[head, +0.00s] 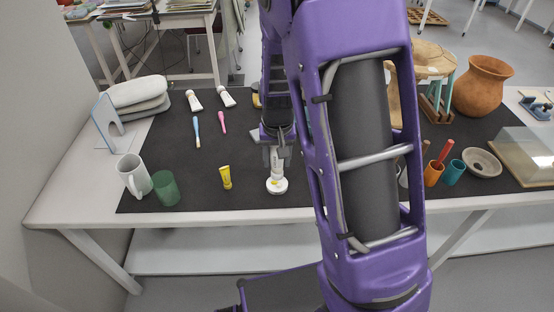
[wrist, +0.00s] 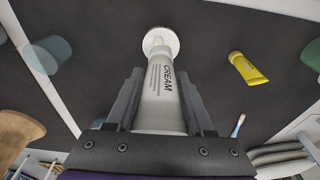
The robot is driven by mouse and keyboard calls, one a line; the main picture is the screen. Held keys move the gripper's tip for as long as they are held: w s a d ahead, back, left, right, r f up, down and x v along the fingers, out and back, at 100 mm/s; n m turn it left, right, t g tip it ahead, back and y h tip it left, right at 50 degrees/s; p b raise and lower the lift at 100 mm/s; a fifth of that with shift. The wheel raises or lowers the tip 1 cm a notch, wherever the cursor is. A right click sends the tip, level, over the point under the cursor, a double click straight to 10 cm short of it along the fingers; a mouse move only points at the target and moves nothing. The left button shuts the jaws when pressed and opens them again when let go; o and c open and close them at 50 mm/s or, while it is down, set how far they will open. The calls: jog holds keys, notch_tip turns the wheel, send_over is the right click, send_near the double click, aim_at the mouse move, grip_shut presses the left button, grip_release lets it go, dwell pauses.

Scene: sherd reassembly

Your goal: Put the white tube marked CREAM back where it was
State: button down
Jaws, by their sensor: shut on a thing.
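My gripper (head: 277,143) is shut on the white tube marked CREAM (head: 277,165), which stands out below the fingers over the front part of the dark mat. In the wrist view the tube (wrist: 158,88) lies between both fingers (wrist: 160,100), with its dark lettering facing the camera. A small round white thing (head: 277,186) is at the tube's lower end, and it also shows in the wrist view (wrist: 160,40). I cannot tell whether the tube touches it.
A yellow tube (head: 226,177) lies to the left, with two white tubes (head: 194,100) and two brushes (head: 223,122) farther back. A white mug (head: 133,176) and a green cup (head: 165,188) stand at front left. My arm hides the mat's middle right.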

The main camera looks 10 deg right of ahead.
jog(key=shift+r+p, duration=0.3)
jog(key=shift+r, duration=0.4)
